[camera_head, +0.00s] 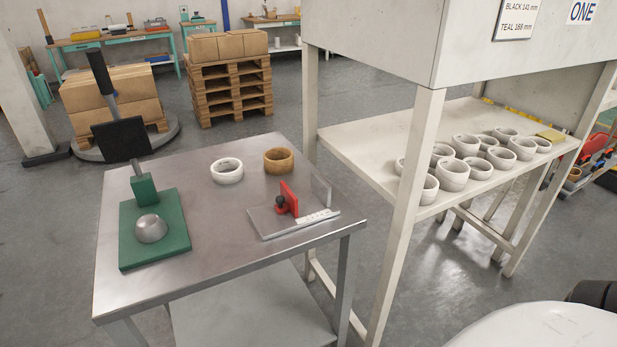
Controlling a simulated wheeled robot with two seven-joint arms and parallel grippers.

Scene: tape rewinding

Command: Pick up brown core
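The brown core (278,161) is a short open ring standing on the metal table (215,238), near its back right edge. A white core (227,171) stands to its left, with a small gap between them. Neither of my grippers is in view, and nothing is touching the brown core.
A metal plate fixture (268,223) with a red block (289,198) and an upright plate stands just in front of the brown core. A green press-like device (153,229) stands at the left. A white shelf (362,146) with several white cores stands right of the table.

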